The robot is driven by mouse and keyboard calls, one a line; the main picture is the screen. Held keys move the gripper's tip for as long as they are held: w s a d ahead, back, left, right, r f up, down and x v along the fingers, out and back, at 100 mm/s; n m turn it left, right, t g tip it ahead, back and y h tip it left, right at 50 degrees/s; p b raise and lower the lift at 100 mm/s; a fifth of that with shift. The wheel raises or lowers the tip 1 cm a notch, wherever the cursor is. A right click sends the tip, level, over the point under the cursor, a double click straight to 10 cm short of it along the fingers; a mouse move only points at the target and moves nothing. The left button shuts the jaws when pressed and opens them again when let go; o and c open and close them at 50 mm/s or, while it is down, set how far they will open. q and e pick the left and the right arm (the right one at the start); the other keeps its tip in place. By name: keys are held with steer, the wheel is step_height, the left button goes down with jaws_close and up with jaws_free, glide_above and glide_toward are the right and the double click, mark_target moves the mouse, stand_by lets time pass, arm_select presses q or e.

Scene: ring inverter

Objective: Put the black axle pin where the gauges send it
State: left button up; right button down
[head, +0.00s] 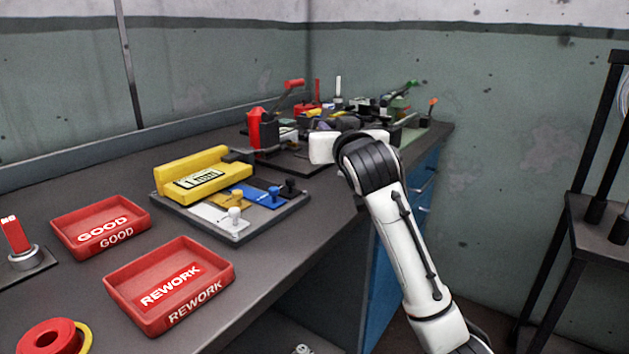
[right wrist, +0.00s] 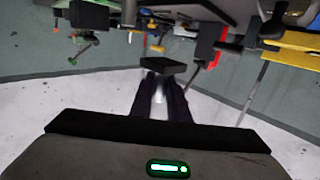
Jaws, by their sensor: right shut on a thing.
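My right gripper (right wrist: 161,80) is shut, with a black block-like piece at its fingertips in the right wrist view. This looks like the black axle pin (right wrist: 163,66), though its shape is only partly clear. In the head view the right gripper is mostly hidden behind its own wrist at the far end of the bench. A yellow gauge (head: 204,172) with a small display stands on a grey base, beside white, yellow, blue and black strips with knobs. The red GOOD tray (head: 101,227) and red REWORK tray (head: 169,286) lie nearer and look empty. My left gripper is not in view.
A red device (head: 263,131) and several other fixtures crowd the bench's far end around my right gripper. A red switch (head: 17,236) stands at the left edge and a red round button (head: 48,338) at bottom left. A black rack (head: 590,220) stands at right.

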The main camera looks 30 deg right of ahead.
steer(key=shift+w+r, duration=0.1)
steer(key=shift+w, duration=0.15)
steer(key=shift+s+r, duration=0.1)
steer(key=shift+s, duration=0.15)
steer(key=shift+f, duration=0.2)
step_height(320, 180, down, 5)
steer(key=shift+r+b, duration=0.1)
steer(key=shift+b, duration=0.75)
step_height(320, 180, down, 4)
steer(key=shift+f+b, duration=0.1)
steer(key=shift+b, duration=0.2)
steer(key=shift+f, duration=0.15)
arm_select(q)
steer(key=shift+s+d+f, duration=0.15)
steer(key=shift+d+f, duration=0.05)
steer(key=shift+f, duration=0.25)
